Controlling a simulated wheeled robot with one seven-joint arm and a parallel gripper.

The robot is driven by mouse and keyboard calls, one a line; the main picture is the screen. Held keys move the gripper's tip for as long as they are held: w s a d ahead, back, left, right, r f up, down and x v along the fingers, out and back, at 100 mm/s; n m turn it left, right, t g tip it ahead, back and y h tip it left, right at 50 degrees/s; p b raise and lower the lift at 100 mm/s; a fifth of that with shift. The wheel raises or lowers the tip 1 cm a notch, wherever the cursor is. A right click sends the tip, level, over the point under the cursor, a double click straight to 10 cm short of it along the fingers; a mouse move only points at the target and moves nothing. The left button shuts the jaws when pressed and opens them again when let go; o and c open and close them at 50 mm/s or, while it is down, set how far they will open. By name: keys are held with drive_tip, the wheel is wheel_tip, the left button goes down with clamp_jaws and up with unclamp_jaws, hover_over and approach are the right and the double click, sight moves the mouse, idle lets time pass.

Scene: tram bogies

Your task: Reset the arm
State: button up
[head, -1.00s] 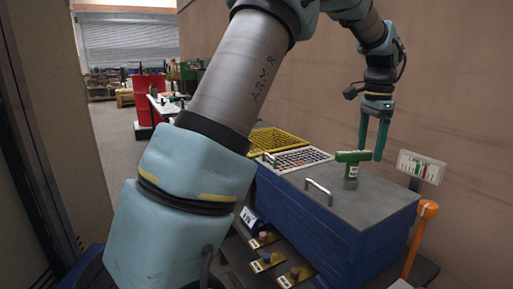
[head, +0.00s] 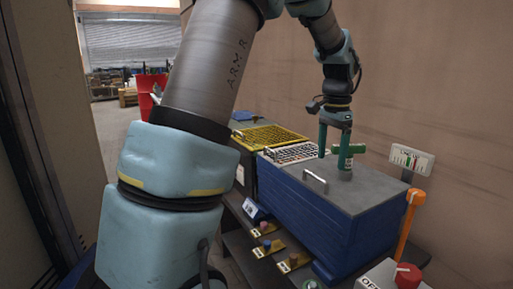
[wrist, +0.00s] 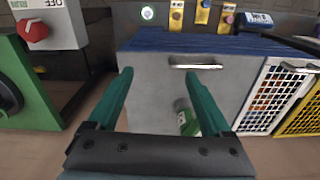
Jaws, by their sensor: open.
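My gripper (head: 333,162) is open and empty, pointing down over the grey lid of the blue box (head: 310,213) in the head view. In the wrist view its two green fingers (wrist: 160,73) stand wide apart above the lid. A green T-shaped piece (head: 360,148) on the lid is partly hidden behind the fingers in the head view. In the wrist view the green piece (wrist: 187,119) shows near the right finger, partly covered. I cannot tell whether they touch. My arm is bent, reaching out across the box.
A gauge plate (head: 411,159) and an orange lever (head: 408,225) stand right of the box. A red knob (head: 408,275) is at lower right. White (head: 292,153) and yellow (head: 268,137) grid trays lie behind the box. A brown wall (head: 440,80) bounds the right.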

drive_tip(key=s+a+f+n, duration=0.3)
drive_tip(key=s+a+n, duration=0.1)
drive_tip(key=a, duration=0.5)
drive_tip(key=s+a+f+n, duration=0.3)
drive_tip(key=s+a+n, duration=0.1)
drive_tip(key=a, duration=0.4)
drive_tip(key=s+a+f+n+t, duration=0.1)
drive_tip(key=s+a+f+n, duration=0.2)
drive_tip(key=a, duration=0.6)
drive_tip(key=shift+s+a+n, duration=0.3)
drive_tip(key=shift+s+n, duration=0.2)
drive_tip(key=shift+s, duration=0.2)
drive_tip(key=shift+f, duration=0.1)
idle(1.5)
